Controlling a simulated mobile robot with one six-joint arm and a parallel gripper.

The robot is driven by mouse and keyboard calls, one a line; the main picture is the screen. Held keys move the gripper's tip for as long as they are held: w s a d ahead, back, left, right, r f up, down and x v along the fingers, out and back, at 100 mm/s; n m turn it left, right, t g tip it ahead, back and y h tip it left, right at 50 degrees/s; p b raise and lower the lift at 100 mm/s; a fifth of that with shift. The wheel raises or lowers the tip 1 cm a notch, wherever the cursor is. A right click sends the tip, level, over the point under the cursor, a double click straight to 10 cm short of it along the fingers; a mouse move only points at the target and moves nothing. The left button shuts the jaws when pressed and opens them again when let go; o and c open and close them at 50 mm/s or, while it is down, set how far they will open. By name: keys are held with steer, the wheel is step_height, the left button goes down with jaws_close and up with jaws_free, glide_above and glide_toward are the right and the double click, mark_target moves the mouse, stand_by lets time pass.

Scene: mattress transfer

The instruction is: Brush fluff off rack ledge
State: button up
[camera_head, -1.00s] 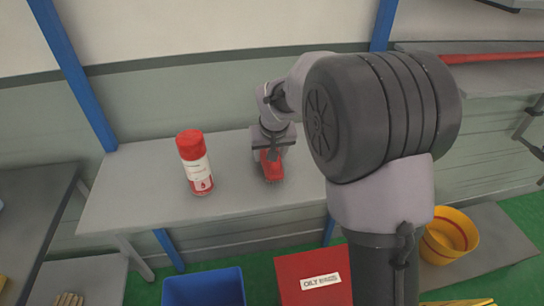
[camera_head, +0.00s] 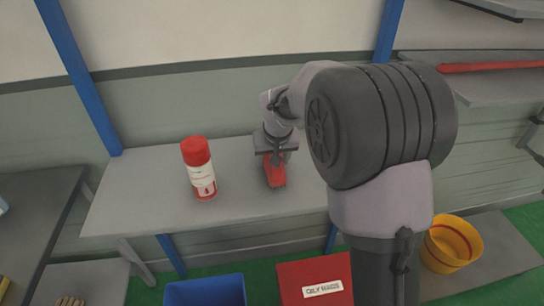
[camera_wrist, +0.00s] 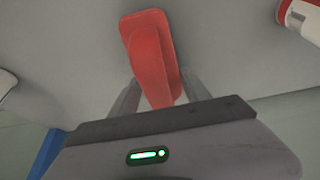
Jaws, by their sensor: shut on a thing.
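A red brush (camera_head: 276,176) is in my gripper (camera_head: 277,162) over the grey rack ledge (camera_head: 235,203), right of its middle. In the wrist view my gripper (camera_wrist: 158,92) has its two grey fingers on either side of the red brush (camera_wrist: 148,42), shut on its handle. The brush's lower end is close to the ledge top; I cannot tell whether it touches. No fluff can be made out on the ledge.
A red and white spray can (camera_head: 200,170) stands on the ledge left of the brush. Blue posts (camera_head: 78,75) frame the rack. Below are a blue bin (camera_head: 205,291) and a red bin with a label (camera_head: 314,270). A yellow bucket (camera_head: 452,242) is at right.

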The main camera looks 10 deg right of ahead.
mark_target(278, 173)
steer(key=shift+s+f+b, duration=0.1)
steer(key=shift+s+b, duration=0.9)
steer(key=shift+s, duration=1.3)
steer(key=shift+s+r+b, duration=0.2)
steer(key=shift+s+b, duration=0.1)
steer(key=shift+s, duration=0.95)
step_height(278, 173, up, 6)
steer(key=p, duration=0.5)
steer(key=shift+r, duration=0.1)
step_height(278, 173, up, 3)
steer(key=shift+r+p, duration=0.1)
steer(key=shift+p, duration=1.15)
steer(key=shift+f, duration=0.25)
